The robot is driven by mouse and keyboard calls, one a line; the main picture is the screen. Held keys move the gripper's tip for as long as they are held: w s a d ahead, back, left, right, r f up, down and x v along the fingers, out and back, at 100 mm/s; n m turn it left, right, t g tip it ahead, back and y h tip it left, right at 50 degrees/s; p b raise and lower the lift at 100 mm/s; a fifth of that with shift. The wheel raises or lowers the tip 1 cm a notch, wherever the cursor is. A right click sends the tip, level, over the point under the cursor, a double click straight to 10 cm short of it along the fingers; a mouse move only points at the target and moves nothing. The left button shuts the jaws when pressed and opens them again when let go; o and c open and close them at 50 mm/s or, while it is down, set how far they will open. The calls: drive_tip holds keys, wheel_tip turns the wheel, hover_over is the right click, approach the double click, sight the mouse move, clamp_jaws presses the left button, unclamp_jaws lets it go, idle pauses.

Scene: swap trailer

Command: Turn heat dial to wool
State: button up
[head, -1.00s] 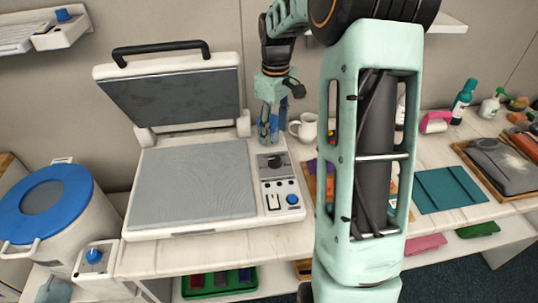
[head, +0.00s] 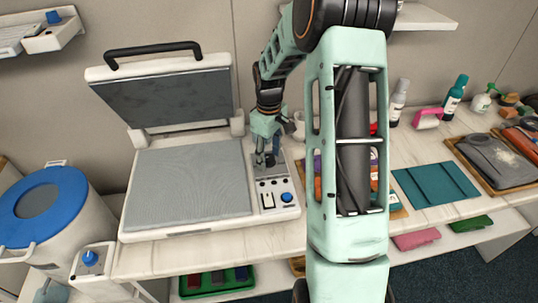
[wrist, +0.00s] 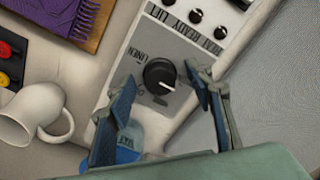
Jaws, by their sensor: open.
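The heat press (head: 190,185) stands open on the bench, its lid raised. Its black heat dial (wrist: 160,76) sits on a grey control panel (wrist: 185,45) in the wrist view. The word LINEN is readable beside the dial; other lettering around it is small or covered, and I cannot tell which setting its mark points to. My gripper (head: 266,160) is over the panel at the press's right side and hides the dial in the head view. In the wrist view my gripper (wrist: 160,78) is open, one finger on each side of the dial, with gaps showing.
The panel's lower part has a white switch (head: 267,200) and a blue knob (head: 286,197). A purple cloth (wrist: 60,15) lies nearby. The raised lid (head: 165,95) stands left of my arm. A blue-lidded drum (head: 45,205) is at left.

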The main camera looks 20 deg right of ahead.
drive_tip(key=c, duration=1.2)
drive_tip(key=shift+o, duration=0.2)
drive_tip(key=shift+m, duration=0.4)
drive_tip(key=m+b, duration=0.2)
drive_tip(key=m, duration=0.2)
drive_tip(key=shift+m, duration=0.4)
drive_tip(key=m+b, duration=0.1)
drive_tip(key=m, duration=0.5)
drive_tip(key=o, duration=1.2)
drive_tip(key=shift+c, duration=0.2)
